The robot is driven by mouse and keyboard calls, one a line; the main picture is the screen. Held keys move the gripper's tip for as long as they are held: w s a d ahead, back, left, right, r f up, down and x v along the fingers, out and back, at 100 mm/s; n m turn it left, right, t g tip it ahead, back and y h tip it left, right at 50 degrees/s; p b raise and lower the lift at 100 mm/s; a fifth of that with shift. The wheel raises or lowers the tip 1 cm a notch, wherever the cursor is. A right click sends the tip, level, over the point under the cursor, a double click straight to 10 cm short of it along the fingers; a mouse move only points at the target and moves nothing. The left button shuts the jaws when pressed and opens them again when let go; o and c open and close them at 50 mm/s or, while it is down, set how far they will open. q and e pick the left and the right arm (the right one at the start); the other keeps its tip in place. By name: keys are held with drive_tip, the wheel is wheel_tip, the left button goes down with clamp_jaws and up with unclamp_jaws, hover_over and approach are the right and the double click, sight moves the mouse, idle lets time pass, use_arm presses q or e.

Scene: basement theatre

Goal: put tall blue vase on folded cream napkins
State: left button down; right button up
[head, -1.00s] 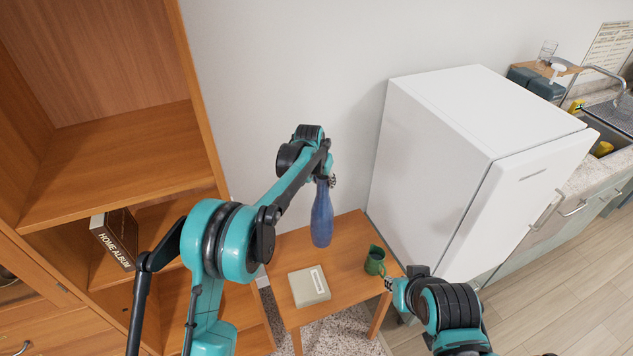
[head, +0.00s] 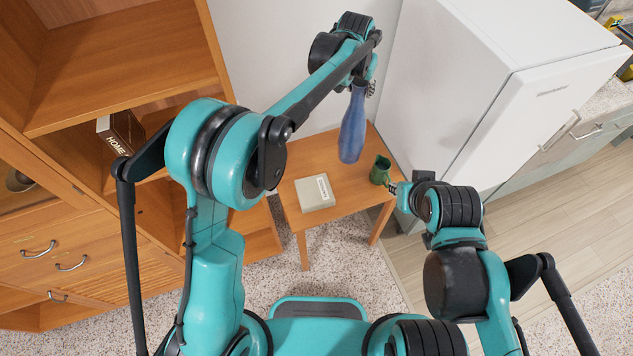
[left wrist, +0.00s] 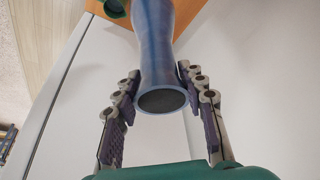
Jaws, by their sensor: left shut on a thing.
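The tall blue vase (head: 353,125) hangs neck up and slightly tilted from my left gripper (head: 366,84), behind and right of the napkins in the head view. Whether its base touches the table is unclear. In the left wrist view the fingers (left wrist: 160,88) are shut on either side of the vase's neck (left wrist: 155,60), with its dark mouth facing the camera. The folded cream napkins (head: 315,193) lie as a flat square stack near the table's front left, with nothing on them. My right gripper (head: 396,189) is beside the green mug; its fingers are too small to read.
The small wooden table (head: 300,171) also bears the green mug (head: 380,171) at its right edge. A white fridge (head: 465,90) stands close on the right and a wooden shelf unit (head: 130,70) on the left. The table's middle is bare.

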use_arm(q)
drive_tip(key=s+a+r+b, duration=0.2)
drive_tip(key=s+r, duration=0.1)
drive_tip(key=s, duration=1.2)
drive_tip(key=w+a+f+b, duration=0.2)
drive_tip(key=w+a+f, duration=0.3)
drive_tip(key=a+f, duration=0.5)
drive_tip(key=shift+a+f+b, duration=0.2)
drive_tip(key=shift+f+b, duration=0.15)
drive_tip(key=shift+f, duration=0.35)
drive_tip(key=shift+f, duration=0.15)
drive_tip(key=c, duration=0.9)
unclamp_jaws()
